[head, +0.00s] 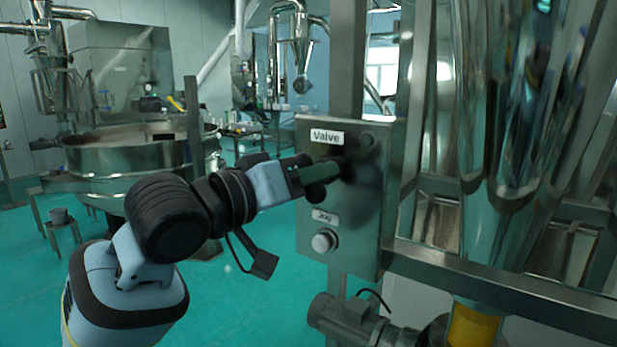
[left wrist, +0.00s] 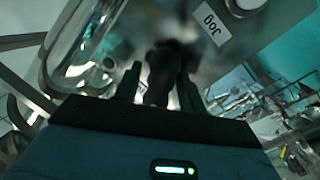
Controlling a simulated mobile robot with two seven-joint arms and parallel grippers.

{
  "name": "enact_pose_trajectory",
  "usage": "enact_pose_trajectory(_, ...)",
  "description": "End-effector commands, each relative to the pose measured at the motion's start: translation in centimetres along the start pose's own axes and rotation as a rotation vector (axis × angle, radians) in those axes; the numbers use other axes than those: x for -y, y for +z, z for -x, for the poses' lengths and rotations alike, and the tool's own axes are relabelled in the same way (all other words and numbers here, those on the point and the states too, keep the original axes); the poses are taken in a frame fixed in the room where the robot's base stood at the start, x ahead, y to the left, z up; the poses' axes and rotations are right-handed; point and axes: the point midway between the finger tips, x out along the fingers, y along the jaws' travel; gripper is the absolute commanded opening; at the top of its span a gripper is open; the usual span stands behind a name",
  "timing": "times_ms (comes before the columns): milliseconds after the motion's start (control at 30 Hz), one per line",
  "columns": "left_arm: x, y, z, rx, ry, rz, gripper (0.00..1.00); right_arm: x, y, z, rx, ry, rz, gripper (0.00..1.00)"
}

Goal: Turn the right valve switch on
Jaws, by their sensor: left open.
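The steel control box (head: 360,225) carries a "Valve" label (head: 327,137) at its top and a "Jog" label (head: 325,217) lower down. My left gripper (head: 330,173) is at the box, just below the "Valve" label, and covers most of the switch there. In the left wrist view, a dark switch knob (left wrist: 160,75) stands between the two open fingers. I cannot tell whether either finger touches it, and its on or off position is not readable. My right gripper is in neither view.
The round Jog button (head: 323,241) sits below my left gripper, close to it. Steel frame bars (head: 490,285) and a large shiny hopper (head: 520,120) stand to the right. A motor (head: 345,318) is under the box. A round sieve (head: 125,150) stands at the left.

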Motion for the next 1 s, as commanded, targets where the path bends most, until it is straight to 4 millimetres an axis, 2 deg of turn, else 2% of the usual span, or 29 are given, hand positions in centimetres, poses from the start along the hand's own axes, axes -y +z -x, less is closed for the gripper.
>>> enact_pose_trajectory(67, -0.01, 0.00, 0.02, 0.000, 0.000, 0.000, 0.37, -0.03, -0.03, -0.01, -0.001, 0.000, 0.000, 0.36)
enact_pose_trajectory(333, -0.01, 0.00, 0.04, 0.000, 0.000, 0.000, 0.01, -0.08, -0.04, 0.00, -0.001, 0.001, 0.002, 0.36)
enact_pose_trajectory(667, 0.00, 0.02, 0.03, 0.009, -0.005, -0.039, 0.00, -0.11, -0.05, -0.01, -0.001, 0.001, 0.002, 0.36)
enact_pose_trajectory(1000, -0.03, -0.05, 0.05, 0.052, -0.030, -0.258, 0.00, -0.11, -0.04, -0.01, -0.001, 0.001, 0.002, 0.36)
